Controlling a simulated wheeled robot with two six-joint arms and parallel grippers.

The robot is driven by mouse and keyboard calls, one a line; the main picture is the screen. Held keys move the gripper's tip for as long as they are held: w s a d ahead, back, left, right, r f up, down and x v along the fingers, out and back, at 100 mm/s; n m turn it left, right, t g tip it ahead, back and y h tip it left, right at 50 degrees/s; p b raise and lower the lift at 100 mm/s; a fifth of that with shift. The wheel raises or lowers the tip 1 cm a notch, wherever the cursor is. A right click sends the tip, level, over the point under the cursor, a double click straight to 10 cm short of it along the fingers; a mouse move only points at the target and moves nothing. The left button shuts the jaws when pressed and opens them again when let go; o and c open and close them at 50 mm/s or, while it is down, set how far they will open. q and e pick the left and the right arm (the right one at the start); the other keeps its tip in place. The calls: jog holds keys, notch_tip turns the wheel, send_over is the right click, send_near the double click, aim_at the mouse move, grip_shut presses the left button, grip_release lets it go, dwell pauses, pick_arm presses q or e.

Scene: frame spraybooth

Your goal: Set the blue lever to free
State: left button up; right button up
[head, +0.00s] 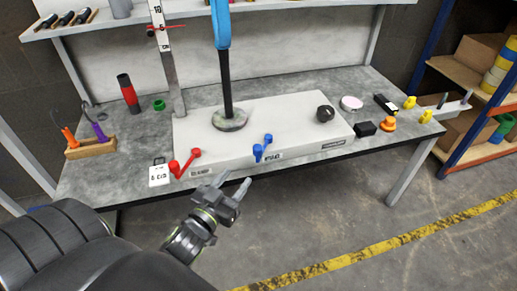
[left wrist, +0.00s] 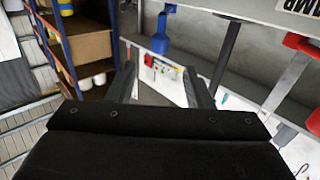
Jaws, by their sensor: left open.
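The blue lever (head: 262,148) sits on the front edge of the pale base block (head: 290,112), right of a red lever (head: 184,163). Its handle leans up and to the right. A small label (head: 275,157) lies beside it, too small to read surely. My left gripper (head: 233,182) is in front of the bench, a little below and left of the blue lever, open, empty and apart from it. In the left wrist view its two fingers (left wrist: 162,90) stand wide apart. A blue shape (left wrist: 161,42) shows beyond them; I cannot tell whether it is the lever. My right gripper is not in view.
A black post with a blue top (head: 225,75) stands on the block. A black knob (head: 325,113) is at its right. A white tag (head: 159,175) is at the front left. A shelf rack (head: 470,90) stands at the right. The floor in front is clear.

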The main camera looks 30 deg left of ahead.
aim_at(255, 154)
pick_arm(q)
jog(key=w, duration=0.8)
jog(key=w+a, duration=0.1)
jog(key=w, duration=0.3)
jog(key=shift+w, duration=0.3)
jog(key=shift+c, duration=0.2)
grip_shut()
